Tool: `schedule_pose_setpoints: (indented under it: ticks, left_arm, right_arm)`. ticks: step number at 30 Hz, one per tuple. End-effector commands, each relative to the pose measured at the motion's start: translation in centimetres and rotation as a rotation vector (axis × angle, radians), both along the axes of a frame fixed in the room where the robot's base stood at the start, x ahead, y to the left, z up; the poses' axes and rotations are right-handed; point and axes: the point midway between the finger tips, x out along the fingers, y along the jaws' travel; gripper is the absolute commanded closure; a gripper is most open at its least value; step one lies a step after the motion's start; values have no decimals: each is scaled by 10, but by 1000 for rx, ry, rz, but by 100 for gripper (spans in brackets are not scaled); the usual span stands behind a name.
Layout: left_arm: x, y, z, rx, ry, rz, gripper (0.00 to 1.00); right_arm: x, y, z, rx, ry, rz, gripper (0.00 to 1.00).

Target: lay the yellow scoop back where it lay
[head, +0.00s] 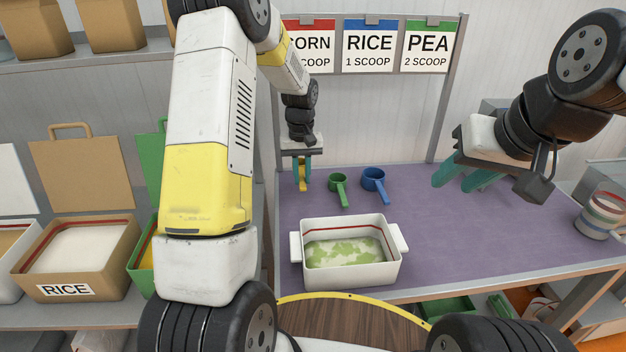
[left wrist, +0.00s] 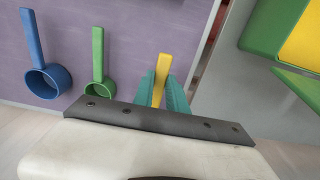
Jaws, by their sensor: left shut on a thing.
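The yellow scoop (head: 303,183) is in my left gripper (head: 303,175), over the far left part of the purple table. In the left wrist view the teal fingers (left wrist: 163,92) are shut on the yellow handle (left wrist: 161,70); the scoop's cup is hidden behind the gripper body. I cannot tell whether the scoop touches the table. The green scoop (head: 338,188) and the blue scoop (head: 373,181) lie just to the right of it. My right gripper (head: 455,180) is open and empty above the right part of the table.
A white two-handled tub (head: 345,276) with white and green contents stands at the table's front left. A striped can (head: 600,214) stands at the right edge. The sign cards (head: 369,45) hang behind. A rice box (head: 115,270) is at left. The table's middle right is clear.

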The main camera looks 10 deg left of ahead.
Motion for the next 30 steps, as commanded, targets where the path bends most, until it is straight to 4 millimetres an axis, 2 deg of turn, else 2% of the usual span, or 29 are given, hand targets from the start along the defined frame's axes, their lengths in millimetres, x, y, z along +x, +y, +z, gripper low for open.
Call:
schedule_pose_setpoints:
  ticks: [3,11,17,28,29,30]
  left_arm:
    - [-1,-1,-24,-1,4,1,100]
    - [0,-1,-46,0,1,2,100]
    - [-1,-1,-74,-1,2,2,100]
    - [0,-1,-78,0,0,3,100]
    - [0,-1,-78,-1,-1,3,79]
    - [0,-1,-78,-1,-1,3,71]
  right_arm:
    - [0,0,0,0,0,0,64]
    - [0,0,0,0,0,0,64]
    - [0,0,0,0,0,0,64]
    - [0,0,0,0,0,0,64]
    - [0,0,0,0,0,0,64]
    - [0,0,0,0,0,0,64]
